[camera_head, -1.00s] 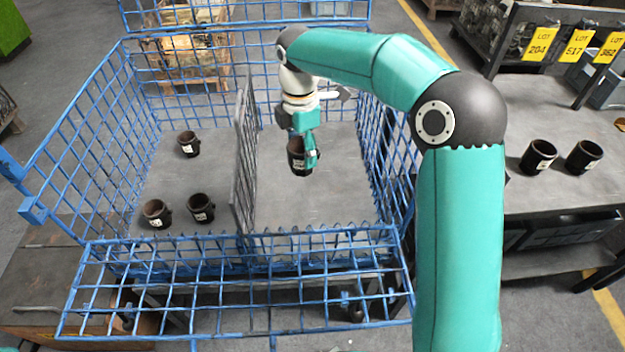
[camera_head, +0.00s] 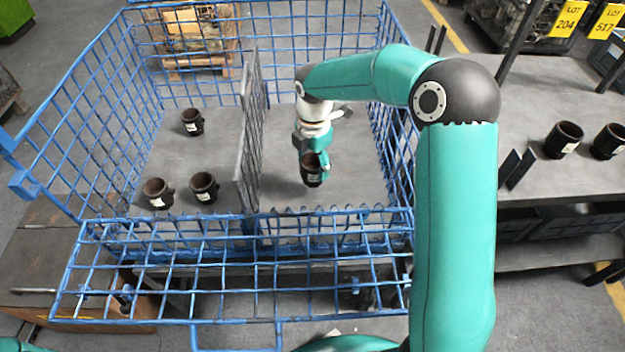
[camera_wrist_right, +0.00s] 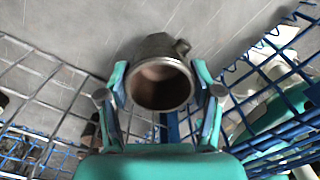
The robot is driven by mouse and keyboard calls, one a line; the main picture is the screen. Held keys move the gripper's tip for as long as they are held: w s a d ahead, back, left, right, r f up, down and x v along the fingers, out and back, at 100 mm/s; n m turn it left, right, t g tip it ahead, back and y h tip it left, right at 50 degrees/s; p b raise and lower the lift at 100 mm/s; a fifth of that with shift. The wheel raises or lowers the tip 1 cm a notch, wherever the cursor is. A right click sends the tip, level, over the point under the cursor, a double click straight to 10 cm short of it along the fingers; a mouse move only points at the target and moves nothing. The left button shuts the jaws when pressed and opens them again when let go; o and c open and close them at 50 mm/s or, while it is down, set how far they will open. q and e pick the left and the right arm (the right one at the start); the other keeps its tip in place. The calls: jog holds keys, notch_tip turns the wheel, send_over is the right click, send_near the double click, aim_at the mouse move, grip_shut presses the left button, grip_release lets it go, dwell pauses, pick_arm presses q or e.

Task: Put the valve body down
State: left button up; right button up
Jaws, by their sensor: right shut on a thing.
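The valve body (camera_head: 310,176) is a dark, short open cylinder with a small pale label. My right gripper (camera_head: 316,162) is shut on it, inside the right compartment of the blue wire basket (camera_head: 75,240). It looks upright and close to the grey basket floor (camera_head: 350,190); I cannot tell if it touches. In the right wrist view the valve body (camera_wrist_right: 160,48) sits between the two teal fingers (camera_wrist_right: 160,92), with its round opening and a side stub showing. My left gripper is not in view.
A grey mesh divider (camera_head: 250,140) splits the basket. Several similar valve bodies stand in the left compartment, one at the back (camera_head: 192,124). Two more stand on the right table (camera_head: 563,141). The right compartment floor around the held part is clear.

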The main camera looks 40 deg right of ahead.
aim_at(313, 179)
jog(key=shift+f+b, duration=0.45)
jog(key=shift+f, duration=2.5)
jog(key=o, duration=1.5)
jog(key=shift+f, duration=0.1)
notch_tip(313, 179, up, 12)
jog(key=shift+r+p, duration=0.15)
jog(key=shift+p, duration=0.8)
